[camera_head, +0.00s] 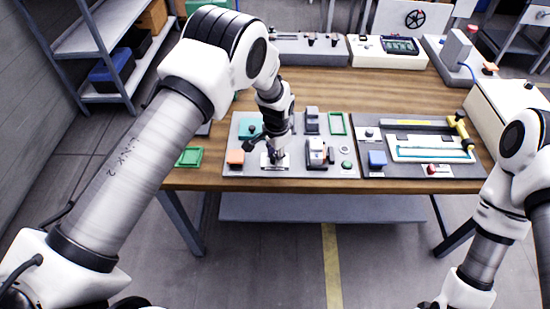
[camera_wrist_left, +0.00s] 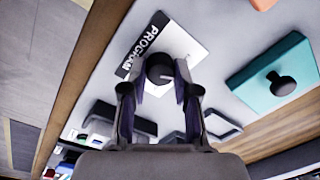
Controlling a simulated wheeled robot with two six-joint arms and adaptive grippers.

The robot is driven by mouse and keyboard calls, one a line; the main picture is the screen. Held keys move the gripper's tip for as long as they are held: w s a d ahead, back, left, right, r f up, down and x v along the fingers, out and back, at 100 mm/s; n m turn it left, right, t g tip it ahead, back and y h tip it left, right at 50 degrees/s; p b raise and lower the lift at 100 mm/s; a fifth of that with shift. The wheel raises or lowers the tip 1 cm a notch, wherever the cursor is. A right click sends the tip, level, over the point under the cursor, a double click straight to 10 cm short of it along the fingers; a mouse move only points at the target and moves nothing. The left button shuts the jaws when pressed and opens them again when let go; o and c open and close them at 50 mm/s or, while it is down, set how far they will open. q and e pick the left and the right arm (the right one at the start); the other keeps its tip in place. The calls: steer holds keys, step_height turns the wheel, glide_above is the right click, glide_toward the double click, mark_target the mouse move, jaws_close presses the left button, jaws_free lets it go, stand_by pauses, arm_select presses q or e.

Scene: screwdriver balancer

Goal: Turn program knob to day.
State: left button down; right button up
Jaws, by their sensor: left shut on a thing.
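The program knob (camera_wrist_left: 160,68) is a dark round knob with a light pointer mark. It stands on a white plate (camera_wrist_left: 180,40) with a black strip reading PROGRAM. My left gripper (camera_wrist_left: 158,80) reaches down over it, its two fingers on either side of the knob and shut on it. In the head view my left gripper (camera_head: 274,157) is at the front of the grey panel, over the white plate (camera_head: 264,160), and hides the knob. Marks for the day setting are too small or hidden to read. My right arm hangs at the right; its gripper is outside the picture.
Near the knob are a teal block (camera_wrist_left: 275,75) with a black knob, an orange block (camera_head: 235,157) and a grey-white fixture (camera_head: 318,153). A second panel (camera_head: 375,173) with a blue block and yellow tool lies right. A green tray (camera_head: 189,157) is left.

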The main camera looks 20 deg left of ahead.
arm_select(q)
steer(key=shift+s+f+n+b, duration=0.15)
steer(key=shift+n+b, duration=0.75)
steer(key=shift+n, duration=1)
steer(key=c, duration=0.9)
jaws_free()
steer(key=shift+o, duration=0.2)
step_height(320, 180, up, 12)
steer(key=shift+d, duration=0.35)
